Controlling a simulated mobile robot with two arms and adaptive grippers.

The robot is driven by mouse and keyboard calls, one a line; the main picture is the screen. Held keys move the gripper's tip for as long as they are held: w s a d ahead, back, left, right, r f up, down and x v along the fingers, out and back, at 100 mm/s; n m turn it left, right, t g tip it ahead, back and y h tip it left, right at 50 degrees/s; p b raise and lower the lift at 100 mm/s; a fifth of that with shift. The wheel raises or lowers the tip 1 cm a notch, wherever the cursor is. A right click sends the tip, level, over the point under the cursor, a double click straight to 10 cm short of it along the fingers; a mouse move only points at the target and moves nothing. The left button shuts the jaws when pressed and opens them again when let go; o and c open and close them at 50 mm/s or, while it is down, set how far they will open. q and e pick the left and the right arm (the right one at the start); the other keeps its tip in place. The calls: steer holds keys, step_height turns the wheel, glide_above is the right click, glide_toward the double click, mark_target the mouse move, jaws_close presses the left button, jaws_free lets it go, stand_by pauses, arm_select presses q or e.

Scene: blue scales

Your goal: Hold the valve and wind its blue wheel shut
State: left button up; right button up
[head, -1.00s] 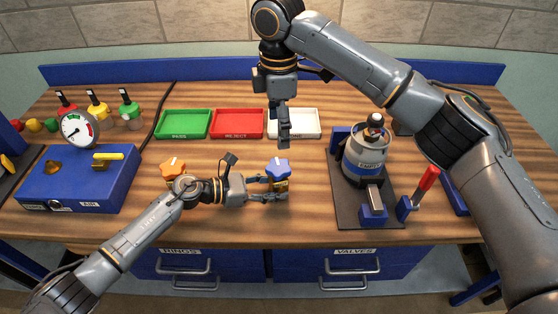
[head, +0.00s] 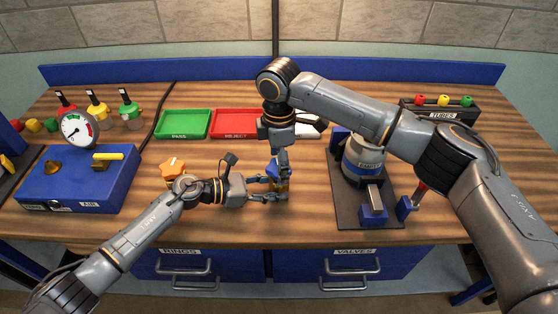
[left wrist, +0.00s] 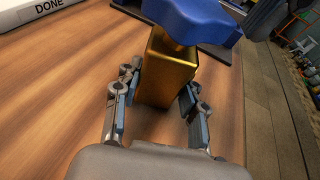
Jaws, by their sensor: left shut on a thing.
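The valve has a brass body (left wrist: 168,75) and a lobed blue wheel (left wrist: 190,20) on top, both plain in the left wrist view. In the head view the blue wheel (head: 272,168) is mostly hidden behind my right gripper. My left gripper (head: 275,188) is shut on the brass body from the left, with a finger on each side of it in the left wrist view. My right gripper (head: 282,163) points down at the blue wheel from above. Its fingers overlap the wheel, and I cannot tell whether they touch it or how far apart they are.
An orange-wheeled valve (head: 173,167) stands left, just behind my left wrist. Green (head: 184,123), red (head: 234,122) and white (head: 307,131) trays lie behind. A blue gauge box (head: 75,182) is at left. A canister (head: 363,160) stands on a dark fixture board (head: 347,208) at right.

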arm_select(q)
steer(key=shift+s+f, duration=0.1)
arm_select(e)
steer(key=c, duration=1.2)
arm_select(q)
steer(key=shift+d, duration=0.1)
arm_select(e)
steer(key=shift+o, duration=0.2)
